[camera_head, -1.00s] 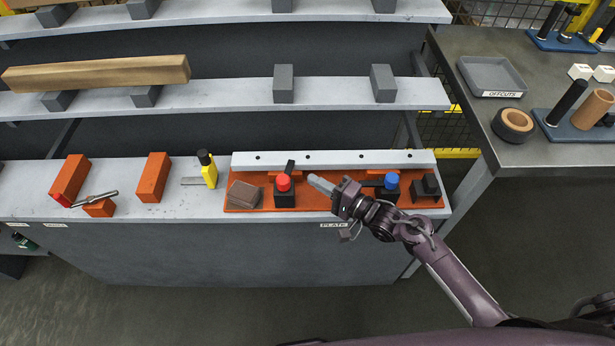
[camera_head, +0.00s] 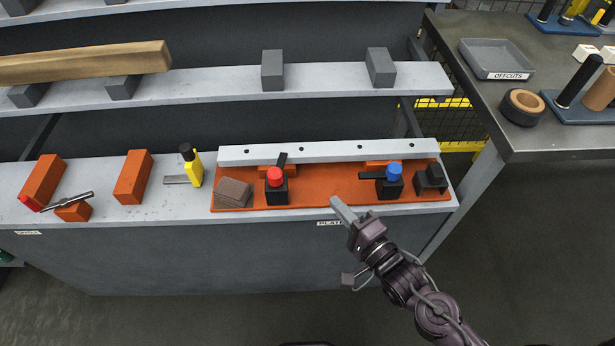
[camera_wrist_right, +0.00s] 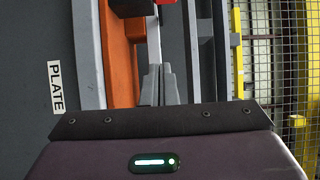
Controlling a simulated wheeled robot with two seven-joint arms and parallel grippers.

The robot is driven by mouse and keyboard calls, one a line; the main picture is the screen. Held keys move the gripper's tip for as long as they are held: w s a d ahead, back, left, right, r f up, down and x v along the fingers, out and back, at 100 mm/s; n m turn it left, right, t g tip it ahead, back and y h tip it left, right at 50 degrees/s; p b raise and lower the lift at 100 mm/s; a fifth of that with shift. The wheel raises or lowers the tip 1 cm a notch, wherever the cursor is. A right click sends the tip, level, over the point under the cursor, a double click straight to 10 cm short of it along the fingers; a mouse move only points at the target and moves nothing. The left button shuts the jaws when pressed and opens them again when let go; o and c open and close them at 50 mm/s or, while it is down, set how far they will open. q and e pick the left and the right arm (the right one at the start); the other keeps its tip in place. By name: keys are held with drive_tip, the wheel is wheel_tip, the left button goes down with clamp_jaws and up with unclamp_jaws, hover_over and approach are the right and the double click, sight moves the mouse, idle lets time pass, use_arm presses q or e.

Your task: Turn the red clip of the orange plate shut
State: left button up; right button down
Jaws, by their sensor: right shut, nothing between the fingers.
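The orange plate (camera_head: 325,188) lies on the pale front shelf, with a light grey bar along its back. The red clip (camera_head: 275,183) is a black block with a red knob on the plate's left half. Its dark arm points back, reaching the bar. The blue clip (camera_head: 390,182) is on the right half, its dark arm pointing left. My right gripper (camera_head: 342,210) is shut and empty at the plate's front edge, right of the red clip and apart from it. Its fingers also show in the right wrist view (camera_wrist_right: 157,85). My left gripper is out of view.
A brown block (camera_head: 233,193) and a dark block (camera_head: 430,180) sit at the plate's ends. A yellow-handled tool (camera_head: 194,168) and orange blocks (camera_head: 132,178) stand left on the shelf. A side table (camera_head: 540,135) with an offcuts tray (camera_head: 497,58) is at right.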

approach(285, 162)
drive_tip(key=w, duration=0.2)
drive_tip(key=w+d, duration=0.1)
drive_tip(key=w, duration=0.1)
drive_tip(key=shift+w+f, duration=0.1)
drive_tip(key=shift+w, duration=0.2)
drive_tip(key=a, duration=0.2)
drive_tip(key=shift+w+a, duration=0.25)
drive_tip(key=shift+w+a+f, duration=0.1)
drive_tip(key=shift+a, duration=0.55)
